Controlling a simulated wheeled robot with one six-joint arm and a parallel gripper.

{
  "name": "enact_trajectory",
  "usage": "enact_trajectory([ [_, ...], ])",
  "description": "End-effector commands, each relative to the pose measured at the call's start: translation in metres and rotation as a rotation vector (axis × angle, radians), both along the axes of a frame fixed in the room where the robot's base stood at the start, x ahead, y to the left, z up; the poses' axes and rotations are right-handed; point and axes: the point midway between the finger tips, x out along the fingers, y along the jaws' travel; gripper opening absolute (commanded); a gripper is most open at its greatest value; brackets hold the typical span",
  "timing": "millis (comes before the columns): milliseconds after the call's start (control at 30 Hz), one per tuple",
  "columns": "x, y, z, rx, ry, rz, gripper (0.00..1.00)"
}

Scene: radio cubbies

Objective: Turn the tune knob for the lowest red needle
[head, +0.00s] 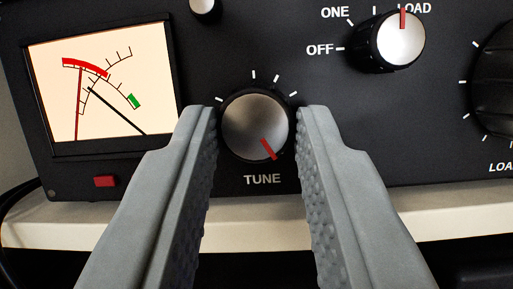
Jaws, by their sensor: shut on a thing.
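The tune knob (254,123) is a round silver-faced knob with a black skirt, above the label TUNE. Its red mark points down and slightly right. My gripper (256,119) has its two grey, studded fingers on either side of the knob, shut on it. A black needle (116,110) leans from the lower right to the upper left.
Upper right is a selector knob (401,39) marked OFF, ONE and LOAD, its red mark pointing up. A large black knob (496,85) is cut off at the right edge. A red button (105,182) sits below the meter. The radio stands on a pale shelf (100,224).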

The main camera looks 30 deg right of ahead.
Motion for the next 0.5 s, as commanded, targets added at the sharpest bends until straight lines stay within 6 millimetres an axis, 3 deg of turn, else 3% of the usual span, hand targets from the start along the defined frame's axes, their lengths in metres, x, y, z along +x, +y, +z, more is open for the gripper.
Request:
enact_trajectory([
  [300,0.0032,0.004,0.0003,0.275,-0.185,0.002,0.03],
  [500,0.0029,0.0041,0.0003,0.363,-0.244,0.001,0.03],
])
